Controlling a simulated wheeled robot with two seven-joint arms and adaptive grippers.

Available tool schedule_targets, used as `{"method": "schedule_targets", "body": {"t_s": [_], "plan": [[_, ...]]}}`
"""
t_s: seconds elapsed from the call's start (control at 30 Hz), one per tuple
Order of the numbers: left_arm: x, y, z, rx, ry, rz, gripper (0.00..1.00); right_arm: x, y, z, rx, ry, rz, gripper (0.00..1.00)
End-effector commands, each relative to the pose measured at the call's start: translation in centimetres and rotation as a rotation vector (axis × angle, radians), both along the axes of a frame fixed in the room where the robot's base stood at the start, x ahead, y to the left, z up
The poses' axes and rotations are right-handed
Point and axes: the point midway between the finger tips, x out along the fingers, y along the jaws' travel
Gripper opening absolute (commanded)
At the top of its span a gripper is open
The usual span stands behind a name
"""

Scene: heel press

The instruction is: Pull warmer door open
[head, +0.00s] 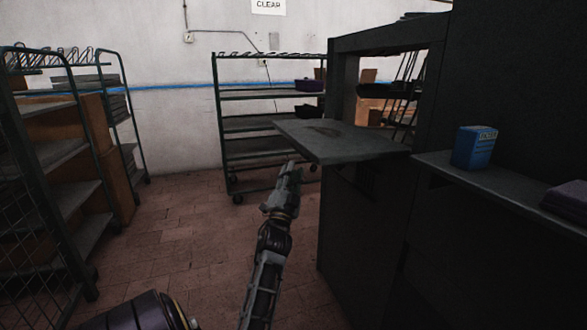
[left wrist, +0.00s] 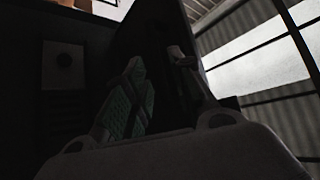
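A dark machine cabinet (head: 365,245) stands at the right in the head view. A flat grey panel (head: 345,145) juts out level from it toward the left, with a dark patch on top. I cannot tell whether this panel is the warmer door or a fixed shelf. My left gripper (head: 292,176) points up just below the panel's near left edge; contact cannot be made out. In the left wrist view its fingers (left wrist: 160,85), one with green pads, stand apart with nothing visible between them. A dark surface fills the left behind them. My right gripper is not in view.
A blue box (head: 475,148) and a purple item (head: 567,200) sit on a ledge (head: 500,185) at the right. A wheeled rack (head: 270,125) stands at the back wall. Shelving racks (head: 70,160) line the left. The brick floor (head: 190,215) between is clear.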

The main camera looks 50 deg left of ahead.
Motion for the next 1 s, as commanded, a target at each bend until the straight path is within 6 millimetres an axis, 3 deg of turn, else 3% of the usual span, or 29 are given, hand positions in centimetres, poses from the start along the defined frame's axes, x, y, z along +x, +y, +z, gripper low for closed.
{"method": "schedule_targets", "body": {"t_s": [0.3,1.0], "plan": [[-0.92,-0.59,-0.7,0.0,0.001,0.001,0.25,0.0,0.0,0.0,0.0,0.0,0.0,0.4],[-0.83,-0.69,-0.94,-0.012,0.006,-0.002,0.25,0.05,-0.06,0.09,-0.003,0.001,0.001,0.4]]}}
